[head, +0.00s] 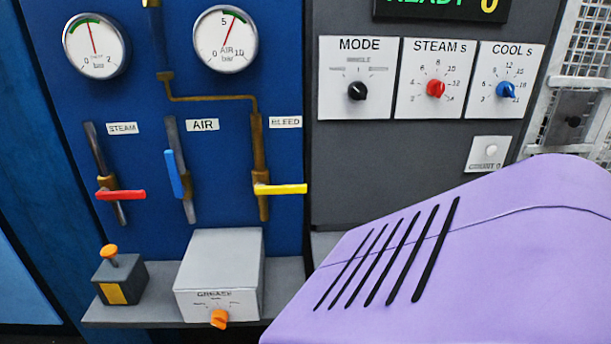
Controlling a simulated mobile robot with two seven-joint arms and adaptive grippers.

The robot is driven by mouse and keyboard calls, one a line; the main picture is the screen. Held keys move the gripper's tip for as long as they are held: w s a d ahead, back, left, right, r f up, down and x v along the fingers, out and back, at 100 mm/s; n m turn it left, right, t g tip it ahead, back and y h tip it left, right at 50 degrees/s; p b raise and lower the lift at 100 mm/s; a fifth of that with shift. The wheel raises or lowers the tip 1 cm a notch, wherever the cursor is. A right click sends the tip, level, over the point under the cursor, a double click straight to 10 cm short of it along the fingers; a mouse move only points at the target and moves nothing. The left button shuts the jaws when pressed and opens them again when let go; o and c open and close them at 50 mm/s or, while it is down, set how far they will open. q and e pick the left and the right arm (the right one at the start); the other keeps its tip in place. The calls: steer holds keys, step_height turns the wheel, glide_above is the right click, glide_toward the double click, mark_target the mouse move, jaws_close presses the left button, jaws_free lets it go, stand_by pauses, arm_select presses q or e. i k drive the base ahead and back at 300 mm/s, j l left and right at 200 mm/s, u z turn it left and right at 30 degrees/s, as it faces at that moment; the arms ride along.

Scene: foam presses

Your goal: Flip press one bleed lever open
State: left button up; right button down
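The bleed lever (281,189) is a yellow handle on a brass valve in the head view. It points to the right, level, across its upright brass pipe (258,150). The BLEED label (286,122) is above it to the right.
A red STEAM lever (122,195) lies level; a blue AIR lever (174,174) stands upright. A grey GREASE box (219,274) and an orange-knobbed box (119,279) sit on the shelf (150,306) below.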

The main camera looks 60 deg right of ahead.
mark_target(261, 187)
steer(key=z, duration=1.9)
steer(key=j, duration=0.1)
